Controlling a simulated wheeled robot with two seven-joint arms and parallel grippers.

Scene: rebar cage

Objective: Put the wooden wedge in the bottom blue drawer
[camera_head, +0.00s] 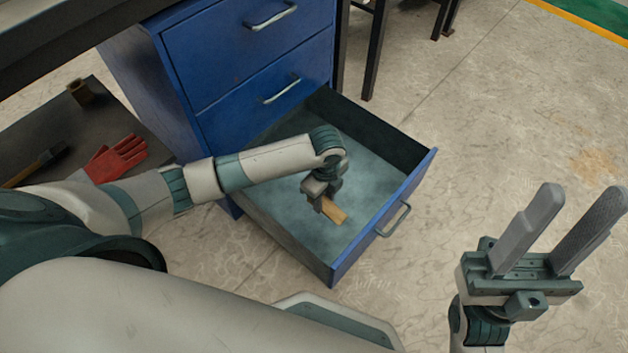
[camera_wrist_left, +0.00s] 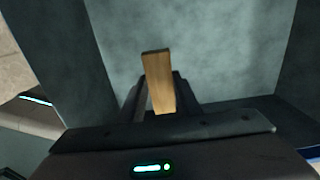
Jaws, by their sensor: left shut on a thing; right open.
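The bottom blue drawer (camera_head: 352,268) is pulled out and open, with a grey inside and a handle on its front. The wooden wedge (camera_head: 333,211) is light brown and is inside the drawer's outline in the head view. My left gripper (camera_head: 321,200) reaches over the drawer and is shut on the wedge. In the left wrist view the wedge (camera_wrist_left: 158,80) sticks out between the fingers, with the drawer's grey floor (camera_wrist_left: 200,45) beyond it. I cannot tell whether the wedge touches the floor. My right gripper (camera_head: 550,235) is open and empty, right of the drawer.
Two upper blue drawers (camera_head: 225,45) are shut above the open one. A dark low surface at left holds a red glove (camera_head: 117,158), a hammer (camera_head: 35,166) and a small brown object (camera_head: 81,92). The floor (camera_head: 480,130) at right is clear.

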